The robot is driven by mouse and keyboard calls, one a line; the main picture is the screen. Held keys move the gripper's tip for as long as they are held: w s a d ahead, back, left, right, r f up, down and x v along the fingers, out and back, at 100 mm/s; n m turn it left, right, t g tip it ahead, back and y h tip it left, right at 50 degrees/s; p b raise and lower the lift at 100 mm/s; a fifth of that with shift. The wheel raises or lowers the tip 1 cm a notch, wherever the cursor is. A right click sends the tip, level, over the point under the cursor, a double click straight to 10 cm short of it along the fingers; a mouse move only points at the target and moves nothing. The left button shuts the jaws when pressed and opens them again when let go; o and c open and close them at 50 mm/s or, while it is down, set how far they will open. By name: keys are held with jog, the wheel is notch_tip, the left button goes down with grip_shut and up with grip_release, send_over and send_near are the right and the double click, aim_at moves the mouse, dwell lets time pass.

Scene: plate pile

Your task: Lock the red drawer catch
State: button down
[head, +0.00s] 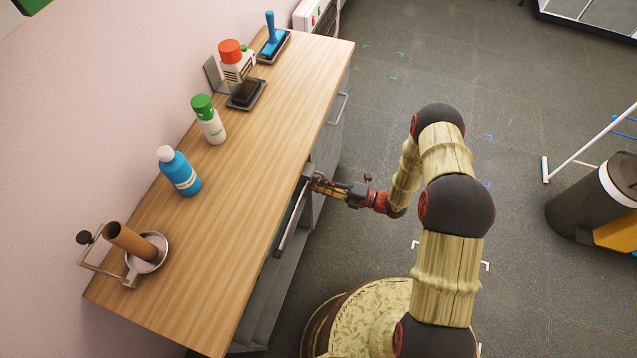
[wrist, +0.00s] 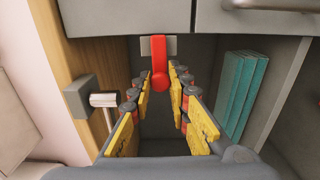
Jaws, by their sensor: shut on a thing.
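The red drawer catch (wrist: 159,62) shows in the wrist view as a red lever hanging roughly straight down from a small pale plate under the drawer front. My gripper (wrist: 160,80) has yellow pads and is shut on the lower part of the catch, one finger on each side. In the head view my gripper (head: 318,184) reaches to the front of the wooden-topped cabinet (head: 262,150), just below the counter edge. The catch cannot be made out in the head view.
In the wrist view, teal upright folders (wrist: 240,92) stand right of my fingers. A grey block with a pale knob (wrist: 104,99) is on the left. A drawer handle (wrist: 270,4) is above right. Bottles, including a blue one (head: 180,173), stand on the counter.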

jog(key=shift+w+r, duration=0.1)
jog(key=shift+w, duration=0.05)
dwell(0.4)
jog(key=c, duration=1.7)
grip_release()
jog(key=v, duration=1.2)
